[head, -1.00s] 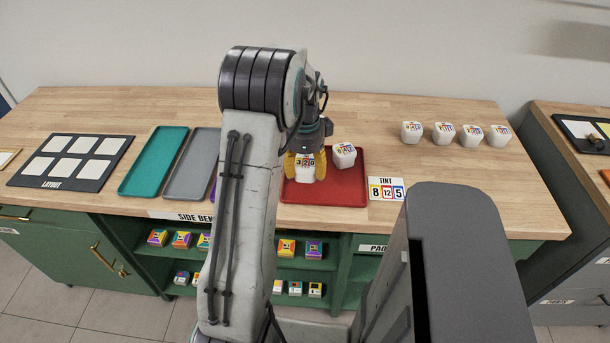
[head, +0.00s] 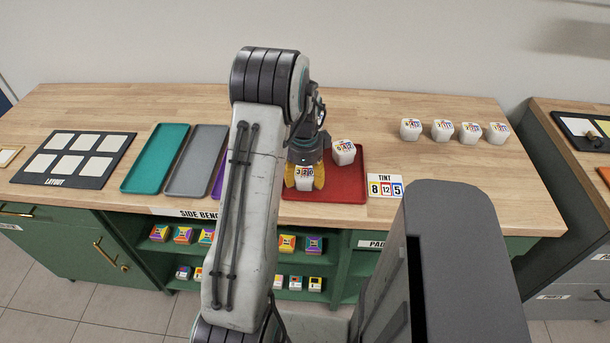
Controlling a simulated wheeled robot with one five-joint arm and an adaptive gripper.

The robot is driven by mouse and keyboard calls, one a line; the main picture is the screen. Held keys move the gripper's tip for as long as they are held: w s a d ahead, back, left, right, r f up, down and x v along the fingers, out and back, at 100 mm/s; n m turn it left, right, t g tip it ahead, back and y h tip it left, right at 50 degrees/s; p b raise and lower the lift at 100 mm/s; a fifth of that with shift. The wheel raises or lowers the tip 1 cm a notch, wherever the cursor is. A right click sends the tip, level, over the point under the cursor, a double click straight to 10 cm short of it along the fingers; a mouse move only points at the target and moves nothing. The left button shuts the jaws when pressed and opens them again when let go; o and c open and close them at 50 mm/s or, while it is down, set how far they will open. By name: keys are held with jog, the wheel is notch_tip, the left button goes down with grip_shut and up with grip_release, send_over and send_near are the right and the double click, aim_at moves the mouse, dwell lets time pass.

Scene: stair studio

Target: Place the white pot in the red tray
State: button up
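A white pot (head: 304,182) with a "3 2 0" label is between the yellow fingers of my gripper (head: 304,178). The fingers are against its two sides. The pot is over the front left part of the red tray (head: 345,190), upright. I cannot tell whether its base touches the tray. A second white pot (head: 344,155) with a coloured number label stands in the tray, behind and to the right of my gripper.
Several white pots (head: 442,131) stand at the back right of the bench. Teal (head: 155,160) and grey (head: 196,160) trays lie left of my arm, a purple one mostly hidden. A TINT card (head: 385,187) lies right of the red tray. Bench top between is clear.

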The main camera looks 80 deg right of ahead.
aim_at(304, 174)
jog(key=o, duration=0.5)
jog(key=shift+c, duration=0.2)
jog(key=shift+r, duration=0.15)
notch_tip(304, 174, up, 12)
jog(key=f+b, duration=0.1)
jog(key=b, duration=0.2)
jog(key=w+a+r+n+t, duration=0.1)
jog(key=w+a+r+n, duration=0.2)
jog(key=w+a+n, duration=0.55)
jog(key=w+a+r+n, duration=0.3)
jog(key=w+a+n, duration=0.45)
jog(key=w, duration=0.65)
jog(key=w+a+n+t, duration=0.1)
jog(key=w+a+n, duration=0.2)
jog(key=a+n, duration=1.1)
jog(key=s+a+f+n, duration=0.1)
jog(key=s+a+n, duration=0.1)
jog(key=a, duration=0.5)
jog(key=s+a+f+n+t, duration=0.1)
jog(key=s+a+n, duration=0.2)
jog(key=a, duration=0.5)
jog(key=shift+a+f+y, duration=0.15)
jog(key=shift+f+y, duration=0.15)
